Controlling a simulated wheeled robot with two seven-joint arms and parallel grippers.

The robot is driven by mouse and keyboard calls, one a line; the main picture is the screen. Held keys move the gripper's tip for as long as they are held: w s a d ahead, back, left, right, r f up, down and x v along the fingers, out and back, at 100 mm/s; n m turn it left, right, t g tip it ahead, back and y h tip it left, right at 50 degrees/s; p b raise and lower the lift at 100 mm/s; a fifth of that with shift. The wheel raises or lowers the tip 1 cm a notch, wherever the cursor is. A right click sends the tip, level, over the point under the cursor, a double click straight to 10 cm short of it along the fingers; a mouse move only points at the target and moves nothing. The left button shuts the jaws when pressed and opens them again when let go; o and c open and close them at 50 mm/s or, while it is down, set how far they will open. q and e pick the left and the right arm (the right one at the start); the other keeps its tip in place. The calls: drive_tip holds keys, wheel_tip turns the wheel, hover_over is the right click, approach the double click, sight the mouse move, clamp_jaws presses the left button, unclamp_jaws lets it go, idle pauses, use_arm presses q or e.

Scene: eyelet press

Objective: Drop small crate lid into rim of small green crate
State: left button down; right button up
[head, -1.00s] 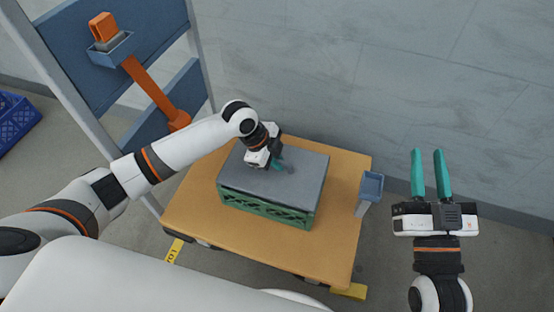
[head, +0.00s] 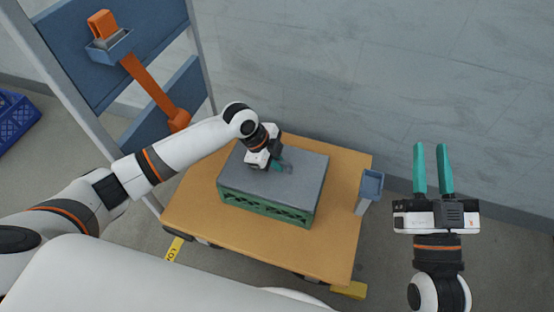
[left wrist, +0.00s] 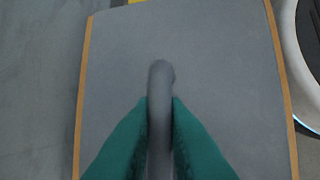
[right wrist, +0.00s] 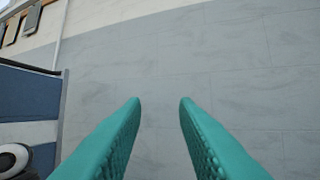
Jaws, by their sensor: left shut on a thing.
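The small crate lid (head: 299,173) is a flat grey panel with a raised grey handle, lying over the top of the small green crate (head: 265,205) on the wooden table. My left gripper (head: 285,167) is shut on the lid's handle. In the left wrist view the green fingers (left wrist: 160,125) pinch the handle (left wrist: 160,85), and the lid (left wrist: 215,60) fills most of the picture. The lid hides the crate's rim, so I cannot tell whether it is fully seated. My right gripper (head: 432,170) is open and empty, off to the right; its fingers (right wrist: 160,105) are apart.
The wooden table (head: 230,248) has bare room in front of the crate. A small blue-grey holder (head: 371,185) stands at its right edge. A blue rack panel (head: 80,50) with an orange tool (head: 150,85) is at left. A blue crate (head: 15,118) is at far left.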

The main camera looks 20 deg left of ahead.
use_arm(q)
drive_tip(key=shift+f, duration=0.15)
drive_tip(key=c, duration=1.4)
unclamp_jaws()
drive_tip(key=shift+o, duration=0.2)
